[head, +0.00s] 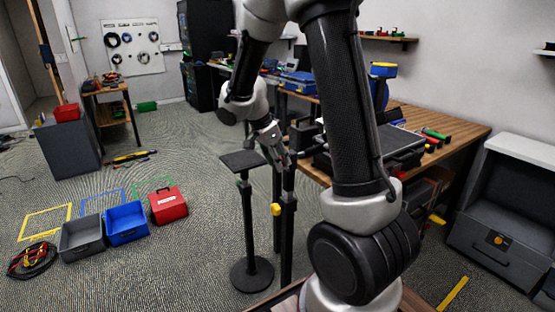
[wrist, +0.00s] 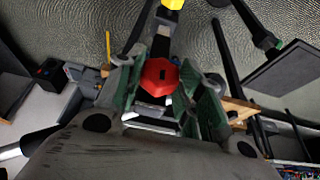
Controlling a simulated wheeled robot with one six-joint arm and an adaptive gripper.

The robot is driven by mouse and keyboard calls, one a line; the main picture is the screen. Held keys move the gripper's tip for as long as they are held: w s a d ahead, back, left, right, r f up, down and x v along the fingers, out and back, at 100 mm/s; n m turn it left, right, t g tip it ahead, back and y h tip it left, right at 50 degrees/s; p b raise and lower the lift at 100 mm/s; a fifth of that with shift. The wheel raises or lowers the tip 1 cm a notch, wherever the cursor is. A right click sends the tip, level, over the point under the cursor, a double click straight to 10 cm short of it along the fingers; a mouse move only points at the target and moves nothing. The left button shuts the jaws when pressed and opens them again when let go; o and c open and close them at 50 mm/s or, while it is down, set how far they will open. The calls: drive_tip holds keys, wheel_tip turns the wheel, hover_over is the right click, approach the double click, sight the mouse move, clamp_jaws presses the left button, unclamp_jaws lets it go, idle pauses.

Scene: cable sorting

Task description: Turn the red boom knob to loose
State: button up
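The red boom knob (wrist: 160,77) shows in the wrist view, facing the camera, with a small dark slot on its face. It sits on a dark upright post and lies between the two green-padded fingers of my gripper (wrist: 163,84). The fingers stand apart on either side of it; firm contact is not clear. In the head view my gripper (head: 282,156) is at the top of a black stand (head: 288,225), and the red knob is hidden there.
A yellow knob (head: 275,209) is lower on the stand. A second black stand with a flat square top (head: 243,159) is close on the left. A wooden workbench (head: 455,125) with a black case (head: 395,150) is close on the right. Bins lie on the floor at left.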

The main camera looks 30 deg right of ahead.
drive_tip(key=shift+w+g, duration=0.1)
drive_tip(key=shift+g, duration=0.2)
drive_tip(key=shift+c, duration=0.2)
drive_tip(key=g, duration=0.2)
drive_tip(key=shift+w+n+g, duration=0.25)
drive_tip(key=shift+n+g, duration=0.05)
drive_tip(key=g, duration=0.3)
drive_tip(key=n+g, duration=0.1)
drive_tip(key=shift+w+f+h, duration=0.25)
drive_tip(key=shift+h, duration=0.05)
drive_tip(key=g, duration=0.3)
drive_tip(key=shift+w+f+n+g, duration=0.2)
drive_tip(key=shift+n+g, duration=0.1)
drive_tip(key=shift+n, duration=0.1)
drive_tip(key=shift+f+n+g+h, duration=0.15)
drive_tip(key=shift+n+g+h, duration=0.4)
drive_tip(key=shift+g, duration=0.95)
drive_tip(key=o, duration=1)
